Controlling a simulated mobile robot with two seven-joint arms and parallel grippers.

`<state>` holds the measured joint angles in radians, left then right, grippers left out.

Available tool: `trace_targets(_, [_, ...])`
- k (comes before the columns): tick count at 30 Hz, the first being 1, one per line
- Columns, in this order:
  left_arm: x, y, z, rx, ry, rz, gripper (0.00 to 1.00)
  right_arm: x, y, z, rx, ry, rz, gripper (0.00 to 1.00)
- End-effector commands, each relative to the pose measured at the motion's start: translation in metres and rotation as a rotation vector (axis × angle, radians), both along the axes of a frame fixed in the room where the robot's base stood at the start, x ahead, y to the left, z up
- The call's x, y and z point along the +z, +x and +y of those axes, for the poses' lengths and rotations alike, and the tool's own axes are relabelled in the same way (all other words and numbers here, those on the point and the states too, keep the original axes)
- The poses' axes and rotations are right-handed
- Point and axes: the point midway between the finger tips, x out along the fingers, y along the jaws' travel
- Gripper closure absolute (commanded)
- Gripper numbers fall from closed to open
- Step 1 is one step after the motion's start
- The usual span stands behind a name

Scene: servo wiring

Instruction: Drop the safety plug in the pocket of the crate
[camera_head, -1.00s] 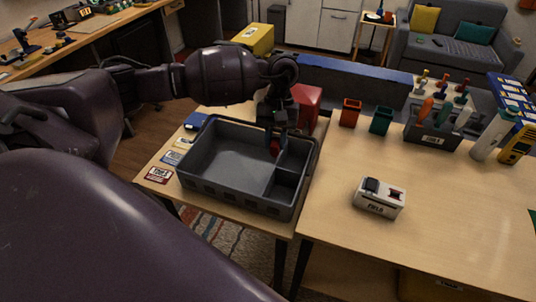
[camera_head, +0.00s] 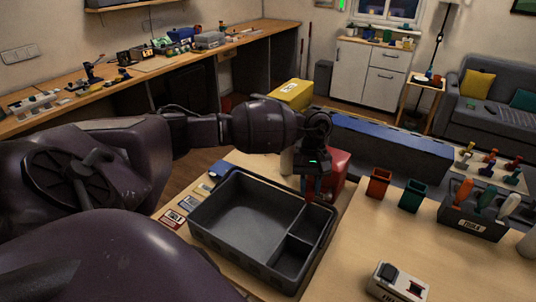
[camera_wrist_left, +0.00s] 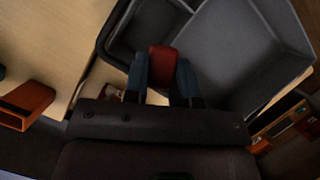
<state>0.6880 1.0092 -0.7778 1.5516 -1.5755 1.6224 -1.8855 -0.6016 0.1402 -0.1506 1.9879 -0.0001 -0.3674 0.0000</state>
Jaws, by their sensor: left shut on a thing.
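The grey crate (camera_head: 215,241) stands on the near wooden table, with one large compartment and smaller pockets (camera_head: 293,258) along its right side. My left gripper (camera_head: 311,186) is over the crate's back right part, pointing down. It is shut on the red safety plug (camera_wrist_left: 162,62), which sits between the blue fingertips in the left wrist view. There the plug shows near the divider between a small pocket (camera_wrist_left: 149,27) and the large compartment (camera_wrist_left: 235,60). Its height above the crate is hard to tell. My right gripper is not in view.
A red box (camera_head: 338,172) stands just behind the gripper. An orange bin (camera_head: 378,183), a green bin (camera_head: 411,195) and a tool holder (camera_head: 470,218) stand to the right. A white device (camera_head: 398,283) lies on the right table. Cards lie left of the crate.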

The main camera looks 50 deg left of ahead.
Motion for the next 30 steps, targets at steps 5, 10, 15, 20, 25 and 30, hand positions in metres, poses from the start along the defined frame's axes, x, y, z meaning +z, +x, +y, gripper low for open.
trace_targets(5, [-0.022,0.0,-0.001,0.0,-0.001,0.002,1.0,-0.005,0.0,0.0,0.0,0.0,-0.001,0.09])
trace_targets(10, [-0.036,0.0,0.0,0.0,-0.001,0.002,1.0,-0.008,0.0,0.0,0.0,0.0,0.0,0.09])
trace_targets(15, [-0.04,0.0,0.0,-0.001,-0.001,0.001,1.0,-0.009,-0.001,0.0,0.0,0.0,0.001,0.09])
trace_targets(20, [-0.04,0.0,0.0,-0.001,0.0,0.0,1.0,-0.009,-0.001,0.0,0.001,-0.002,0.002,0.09])
trace_targets(25, [-0.04,0.0,0.0,-0.001,0.0,0.0,0.54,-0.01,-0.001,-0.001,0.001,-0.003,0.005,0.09])
trace_targets(30, [-0.04,0.0,0.0,-0.001,0.0,0.0,0.45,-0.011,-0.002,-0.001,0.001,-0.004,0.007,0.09])
